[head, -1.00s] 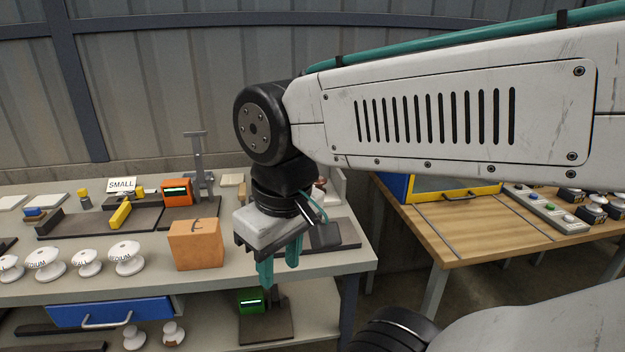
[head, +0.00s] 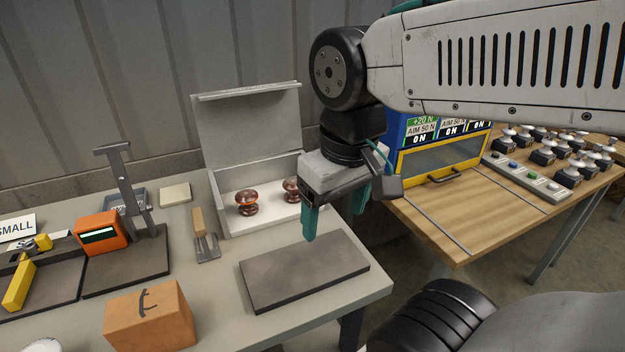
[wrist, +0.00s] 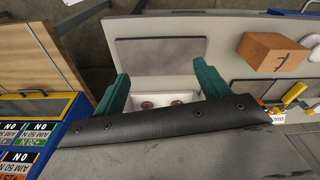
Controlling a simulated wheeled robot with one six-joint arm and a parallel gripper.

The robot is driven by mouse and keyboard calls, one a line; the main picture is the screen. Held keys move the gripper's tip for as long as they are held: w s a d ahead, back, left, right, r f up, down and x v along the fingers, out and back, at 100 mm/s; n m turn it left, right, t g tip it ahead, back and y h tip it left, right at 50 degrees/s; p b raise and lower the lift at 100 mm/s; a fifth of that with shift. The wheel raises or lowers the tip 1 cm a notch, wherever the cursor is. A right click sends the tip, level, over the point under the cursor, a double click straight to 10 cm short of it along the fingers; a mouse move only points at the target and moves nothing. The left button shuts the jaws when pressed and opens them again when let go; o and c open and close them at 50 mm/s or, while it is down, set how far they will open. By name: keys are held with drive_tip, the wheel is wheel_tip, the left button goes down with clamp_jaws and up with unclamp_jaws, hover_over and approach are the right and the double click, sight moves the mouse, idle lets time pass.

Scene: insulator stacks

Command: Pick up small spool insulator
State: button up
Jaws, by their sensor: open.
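Two brown, glossy spool-shaped insulators stand in an open white box (head: 232,223) in the head view. The left one (head: 247,203) is in plain sight; the right one (head: 292,189) is partly hidden by my gripper. Both also show small in the wrist view, the first (wrist: 177,102) and the second (wrist: 147,104), between my fingers. My gripper (head: 337,212) points down, open and empty, at the box's right front. Its teal fingers show apart in the wrist view (wrist: 161,72). I cannot tell which insulator is the small one by size.
A dark flat plate (head: 304,270) lies in front of the box. A wooden table (head: 470,205) with a blue-yellow case is at right.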

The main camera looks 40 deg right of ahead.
drive_tip(key=w+d, duration=0.3)
drive_tip(key=w, duration=0.7)
hover_over(293, 181)
drive_tip(key=s, duration=0.1)
wheel_tip(293, 181, down, 12)
drive_tip(key=shift+s+a+r, duration=0.1)
drive_tip(key=shift+a, duration=0.05)
drive_tip(key=f, duration=0.5)
drive_tip(key=w+f, duration=0.1)
drive_tip(key=f, duration=0.1)
drive_tip(key=shift+w+f, duration=0.1)
drive_tip(key=shift+f, duration=0.4)
drive_tip(key=shift+c, duration=0.2)
drive_tip(key=c, duration=1.1)
